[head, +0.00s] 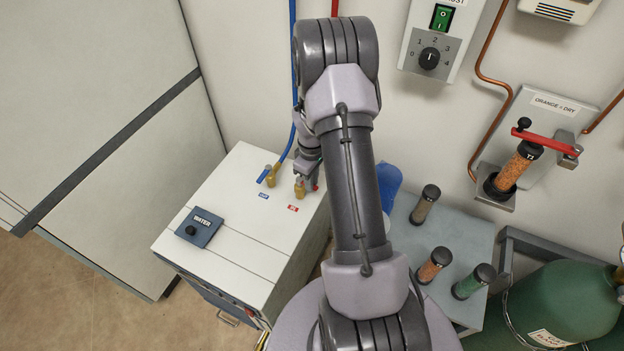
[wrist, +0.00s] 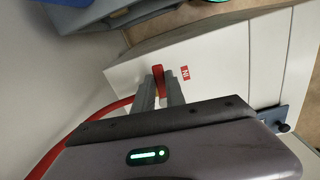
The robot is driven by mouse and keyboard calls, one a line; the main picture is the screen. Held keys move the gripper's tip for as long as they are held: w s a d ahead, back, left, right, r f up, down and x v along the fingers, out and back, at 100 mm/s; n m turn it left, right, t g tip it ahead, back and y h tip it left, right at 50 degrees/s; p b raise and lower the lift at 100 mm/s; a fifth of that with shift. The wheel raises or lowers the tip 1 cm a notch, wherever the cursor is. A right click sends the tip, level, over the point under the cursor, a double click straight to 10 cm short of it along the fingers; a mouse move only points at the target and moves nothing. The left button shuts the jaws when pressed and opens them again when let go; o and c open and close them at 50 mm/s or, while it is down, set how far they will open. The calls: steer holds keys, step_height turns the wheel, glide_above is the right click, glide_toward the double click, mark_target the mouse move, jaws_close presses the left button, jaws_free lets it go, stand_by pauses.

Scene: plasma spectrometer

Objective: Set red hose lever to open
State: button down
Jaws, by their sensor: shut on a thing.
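The red hose lever (wrist: 158,75) shows in the wrist view between the two fingertips of my gripper (wrist: 160,88), which is shut on it. In the head view my gripper (head: 307,176) reaches down at the brass valve (head: 300,189) on top of the white cabinet, beside a small red label. There my fingers hide most of the red lever. The red hose (wrist: 98,108) curves away to the left in the wrist view. I cannot tell the lever's exact setting.
A second brass valve with a blue lever (head: 263,174) and blue hose stands close left of my gripper. A WATER panel with a knob (head: 199,227) sits on the white cabinet (head: 238,252). To the right, a grey stand (head: 410,235) holds several capped tubes.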

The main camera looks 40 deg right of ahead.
steer(key=shift+w+a+m+b, duration=0.45)
steer(key=shift+a+m, duration=0.4)
steer(key=shift+m, duration=2)
steer(key=shift+w+a+m+b, duration=0.45)
steer(key=shift+a+m, duration=0.4)
steer(key=shift+m, duration=1.95)
steer(key=shift+w+a+m+b, duration=0.45)
steer(key=shift+a+m, duration=0.4)
steer(key=shift+m, duration=2)
steer(key=c, duration=1.4)
jaws_free()
steer(key=shift+r, duration=0.1)
step_height(320, 180, up, 17)
steer(key=p, duration=0.7)
steer(key=shift+r, duration=0.15)
